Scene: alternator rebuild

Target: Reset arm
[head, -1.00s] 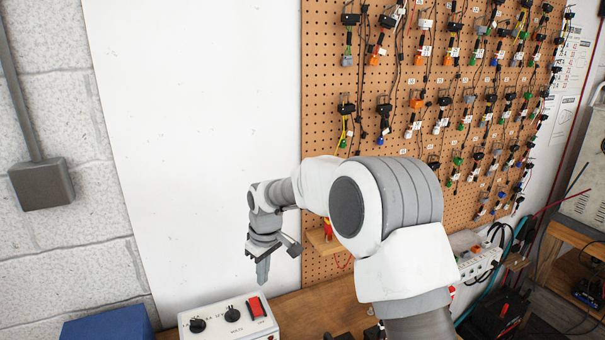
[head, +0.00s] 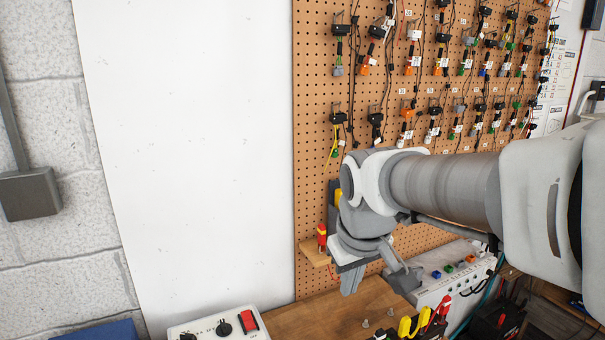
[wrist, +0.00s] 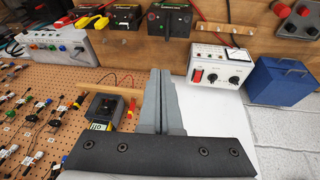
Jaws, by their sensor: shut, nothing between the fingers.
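My gripper (head: 352,280) hangs pointing down above the wooden bench, in front of the lower left part of the pegboard in the head view. In the wrist view my gripper (wrist: 163,78) shows its two grey fingers pressed together, with nothing between them. My arm reaches in from the right side of the head view with the wrist bent down. The fingers appear apart from the bench and from the things on it.
A control box (head: 224,327) with knobs and a red switch stands left of the gripper; a blue box (wrist: 283,80) is beside it. A grey box (head: 440,275) with coloured buttons is at right. The pegboard (head: 315,120) carries several connectors. A multimeter (wrist: 104,110) shows near the fingers.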

